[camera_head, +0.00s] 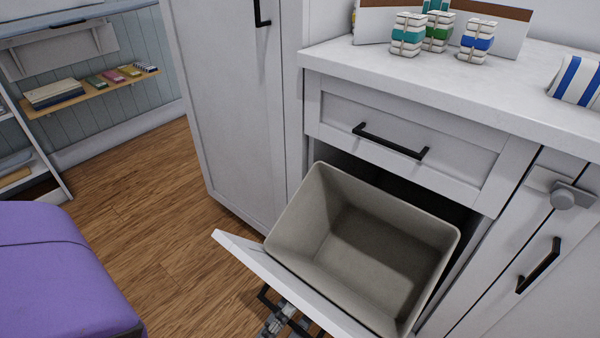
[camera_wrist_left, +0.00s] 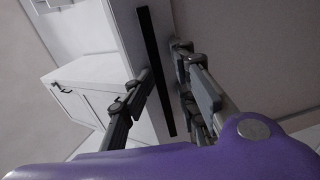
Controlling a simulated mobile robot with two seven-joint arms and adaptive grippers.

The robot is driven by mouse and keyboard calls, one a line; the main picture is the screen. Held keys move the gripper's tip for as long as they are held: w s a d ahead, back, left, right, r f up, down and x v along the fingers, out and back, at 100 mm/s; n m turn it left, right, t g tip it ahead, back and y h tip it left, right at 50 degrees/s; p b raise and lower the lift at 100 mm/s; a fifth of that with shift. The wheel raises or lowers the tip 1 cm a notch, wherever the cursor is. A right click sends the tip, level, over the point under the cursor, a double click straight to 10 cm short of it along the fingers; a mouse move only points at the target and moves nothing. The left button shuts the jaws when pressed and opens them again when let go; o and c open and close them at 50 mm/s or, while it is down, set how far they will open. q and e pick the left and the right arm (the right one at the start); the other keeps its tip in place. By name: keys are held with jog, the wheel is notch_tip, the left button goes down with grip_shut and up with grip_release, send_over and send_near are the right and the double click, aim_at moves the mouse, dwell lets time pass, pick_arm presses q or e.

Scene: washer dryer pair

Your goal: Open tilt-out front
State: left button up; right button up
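The tilt-out front (camera_head: 285,283) is a white panel, tilted far out from the cabinet below the drawer. A beige bin (camera_head: 365,235) sits behind it, empty and tipped forward with the panel. A black bar handle (camera_head: 265,295) is on the panel's outer face, mostly hidden behind its top edge. My left gripper (camera_head: 285,320) is at this handle, partly hidden by the panel. In the left wrist view the black handle bar (camera_wrist_left: 157,70) runs between two spread fingers (camera_wrist_left: 165,85), with gaps visible. My right gripper is not in view.
A closed drawer (camera_head: 400,140) with a black handle is above the opening. The countertop (camera_head: 400,75) holds several bundled items and a striped roll (camera_head: 575,80). A tall white cabinet (camera_head: 230,100) stands left. Wooden floor (camera_head: 150,200) is clear there.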

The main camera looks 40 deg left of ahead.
pick_arm(q)
jog(key=v, duration=0.7)
jog(key=shift+s+f, duration=0.15)
jog(key=shift+s, duration=0.15)
